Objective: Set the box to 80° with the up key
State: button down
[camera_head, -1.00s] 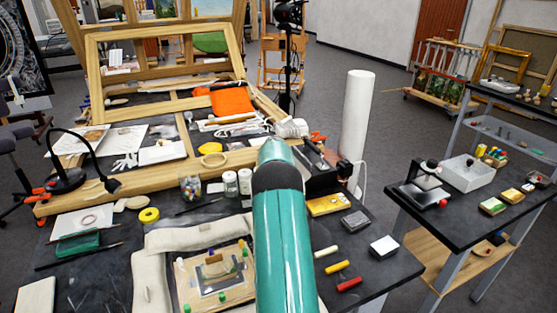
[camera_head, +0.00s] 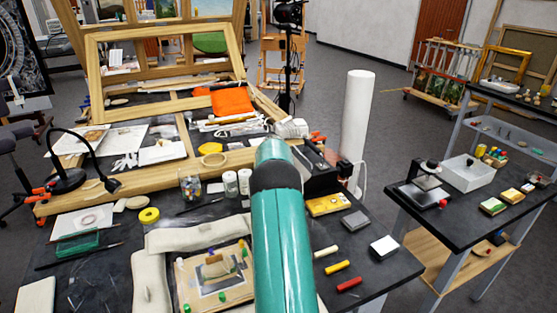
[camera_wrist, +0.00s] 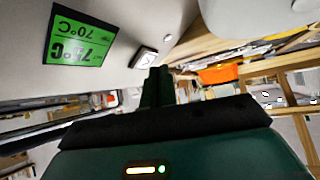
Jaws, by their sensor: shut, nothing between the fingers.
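The box (camera_head: 321,181) is dark and stands on the bench just right of my teal arm in the head view. In the wrist view its pale front face fills the upper left. A green display (camera_wrist: 80,38) there appears upside down and reads 75°C in large digits and 70°C in smaller ones. A white key with a dark border (camera_wrist: 145,58) sits beside the display; its mark is too small to read. My gripper (camera_wrist: 157,80) is shut and empty, its tips close to this key; contact cannot be told. In the head view my arm hides the gripper.
A small round knob or light (camera_wrist: 167,38) sits beyond the key. A yellow block (camera_head: 330,204), a grey block (camera_head: 355,220) and several coloured sticks lie in front of the box. A white roll (camera_head: 358,120) stands behind it. Jars (camera_head: 231,183) stand left of my arm.

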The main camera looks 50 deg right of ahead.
jog(key=shift+a+r, duration=0.1)
jog(key=shift+r, duration=0.05)
dwell(0.3)
jog(key=shift+d+f, duration=0.2)
jog(key=shift+f, duration=0.15)
jog(key=shift+s+d+f, duration=0.2)
jog(key=shift+f, duration=0.2)
dwell(0.9)
jog(key=shift+w+a+r, duration=0.2)
jog(key=shift+a+r, duration=0.2)
jog(key=shift+r, duration=0.35)
jog(key=shift+w+a+r, duration=0.25)
jog(key=shift+a+r, duration=0.15)
jog(key=shift+r, duration=0.3)
jog(key=shift+w+a+r, duration=0.2)
jog(key=shift+a+r, duration=0.15)
jog(key=shift+r, duration=0.3)
jog(key=shift+w+a+r, duration=0.25)
jog(key=shift+a+r, duration=0.15)
jog(key=shift+r, duration=0.3)
